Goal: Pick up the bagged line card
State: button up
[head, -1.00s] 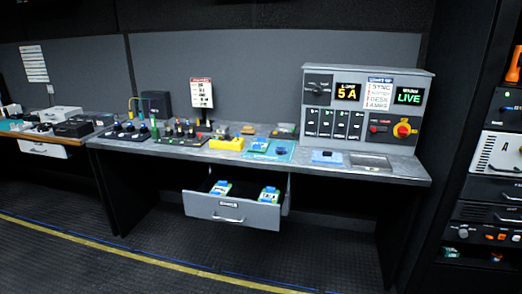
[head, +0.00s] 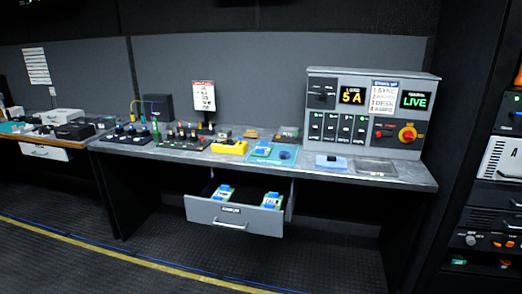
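An open grey drawer (head: 235,219) hangs out under the desk in the head view. Two small packets with green, white and blue parts lie in it. The left packet (head: 224,192) and the right packet (head: 271,200) look like bagged cards, but their labels are too small to read. I cannot tell which of them is the line card. My gripper is not in view.
The grey desk (head: 320,171) carries a yellow block (head: 229,147), a teal mat (head: 270,153), a blue item (head: 331,161) and a control panel (head: 370,112). An equipment rack (head: 495,190) stands at the right. The floor before the desk is clear.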

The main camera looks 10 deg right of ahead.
aim_at(262, 149)
jog(key=u, duration=0.4)
jog(key=i, duration=0.65)
jog(key=u, duration=0.95)
jog(key=i, duration=2.45)
jog(key=z, duration=0.65)
jog(key=i, duration=0.75)
jog(key=z, duration=0.5)
